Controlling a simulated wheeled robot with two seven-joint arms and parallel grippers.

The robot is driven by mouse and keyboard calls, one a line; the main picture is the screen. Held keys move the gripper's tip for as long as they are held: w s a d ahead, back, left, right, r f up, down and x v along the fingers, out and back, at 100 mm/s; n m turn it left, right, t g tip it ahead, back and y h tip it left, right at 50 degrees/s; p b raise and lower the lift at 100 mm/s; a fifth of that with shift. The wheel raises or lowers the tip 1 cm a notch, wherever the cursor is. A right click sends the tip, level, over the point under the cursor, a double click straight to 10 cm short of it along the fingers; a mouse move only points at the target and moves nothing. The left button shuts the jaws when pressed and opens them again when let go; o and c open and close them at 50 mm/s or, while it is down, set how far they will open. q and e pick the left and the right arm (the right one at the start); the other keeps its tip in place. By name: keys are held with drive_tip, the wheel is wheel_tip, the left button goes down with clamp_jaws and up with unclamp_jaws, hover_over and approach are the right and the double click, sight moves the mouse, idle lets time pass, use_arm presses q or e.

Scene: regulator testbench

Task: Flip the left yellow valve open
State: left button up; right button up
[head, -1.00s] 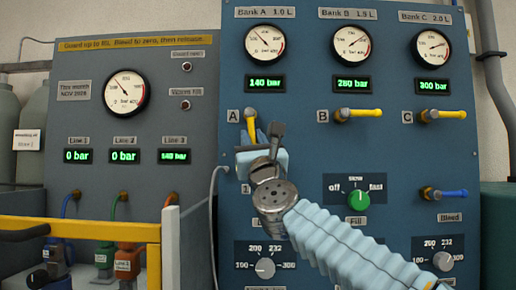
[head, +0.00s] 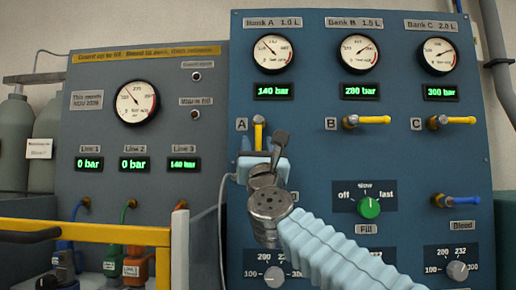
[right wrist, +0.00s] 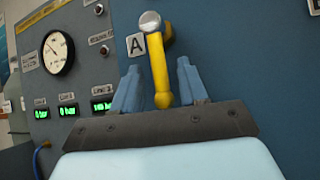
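The left yellow valve at label A (head: 259,132) is on the blue panel, its handle pointing down from a metal pivot. It also shows in the right wrist view (right wrist: 158,70), with its lower end between my fingers. My right gripper (head: 263,150) is at this handle, partly hiding its lower end in the head view. In the right wrist view my right gripper (right wrist: 158,72) is open, with one blue finger on each side of the handle and gaps visible at both sides. Whether a finger touches it cannot be told. My left gripper is out of view.
The yellow valves at B (head: 366,121) and C (head: 450,121) point right, as does the blue bleed valve (head: 457,201). A green fill knob (head: 370,208) sits below. A yellow rail (head: 110,233) and hoses stand at the lower left. Bank A reads 140 bar.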

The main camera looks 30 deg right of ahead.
drive_tip(key=shift+s+f, duration=0.2)
drive_tip(key=shift+f, duration=0.05)
drive_tip(key=b+v, duration=0.6)
drive_tip(key=v, duration=0.7)
drive_tip(key=shift+s+a, duration=0.1)
